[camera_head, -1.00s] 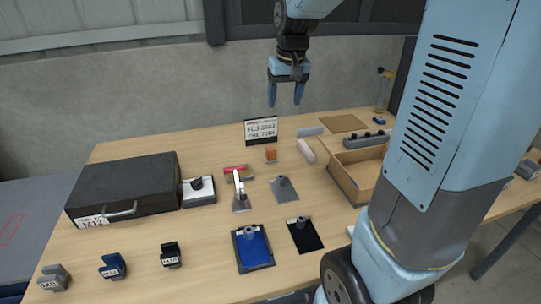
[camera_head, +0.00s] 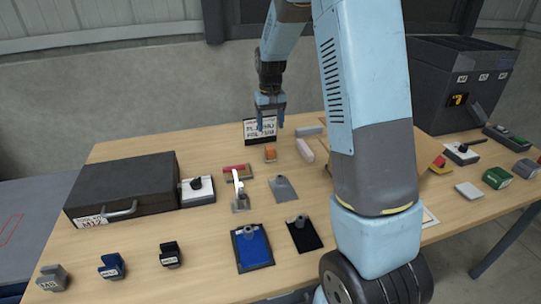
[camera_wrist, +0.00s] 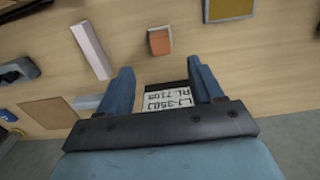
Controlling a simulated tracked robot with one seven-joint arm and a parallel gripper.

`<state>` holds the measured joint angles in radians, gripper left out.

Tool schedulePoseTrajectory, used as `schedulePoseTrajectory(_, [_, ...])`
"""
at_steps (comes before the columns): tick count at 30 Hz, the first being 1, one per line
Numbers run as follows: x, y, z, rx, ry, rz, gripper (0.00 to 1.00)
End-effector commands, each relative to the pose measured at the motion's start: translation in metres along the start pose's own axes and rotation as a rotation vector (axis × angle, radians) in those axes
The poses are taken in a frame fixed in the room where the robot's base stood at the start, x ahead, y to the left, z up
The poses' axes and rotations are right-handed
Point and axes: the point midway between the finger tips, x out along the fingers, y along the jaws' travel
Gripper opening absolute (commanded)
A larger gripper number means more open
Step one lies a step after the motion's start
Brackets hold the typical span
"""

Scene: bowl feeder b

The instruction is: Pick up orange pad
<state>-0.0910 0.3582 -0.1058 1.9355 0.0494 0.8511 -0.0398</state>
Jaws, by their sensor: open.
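The orange pad (camera_head: 270,155) is a small block lying on the wooden table, just in front of the white label sign with black text (camera_head: 260,131). In the wrist view the orange pad (camera_wrist: 160,42) lies beyond the fingertips, roughly centred between them. My gripper (camera_head: 270,124) is open and empty.
A pale pinkish bar (camera_head: 305,150) lies right of the pad, and a grey block (camera_head: 309,131) lies behind it. A red-topped block (camera_head: 237,170), a scraper (camera_head: 240,192) and a grey plate (camera_head: 283,189) are nearer. A black case (camera_head: 122,186) stands at left. My arm hides part of the right side.

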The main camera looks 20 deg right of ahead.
Motion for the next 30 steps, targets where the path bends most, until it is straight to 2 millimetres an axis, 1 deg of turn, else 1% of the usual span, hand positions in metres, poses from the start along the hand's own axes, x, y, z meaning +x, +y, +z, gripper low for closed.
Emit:
schedulePoseTrajectory(1, [0.01,0.0,0.001,0.0,-0.003,0.0,0.66])
schedulePoseTrajectory(3, [0.023,0.0,0.0,0.0,-0.003,0.001,0.66])
schedulePoseTrajectory(9, [0.052,0.0,0.0,0.0,-0.001,0.001,0.66])
schedulePoseTrajectory(12, [0.061,0.0,0.0,0.0,-0.001,0.0,0.66])
schedulePoseTrajectory(20, [0.072,-0.001,-0.002,0.0,0.0,0.0,0.66])
schedulePoseTrajectory(27, [0.104,-0.001,-0.006,-0.001,-0.002,0.0,0.66])
schedulePoseTrajectory(30, [0.113,-0.001,-0.006,-0.002,-0.001,0.0,0.66])
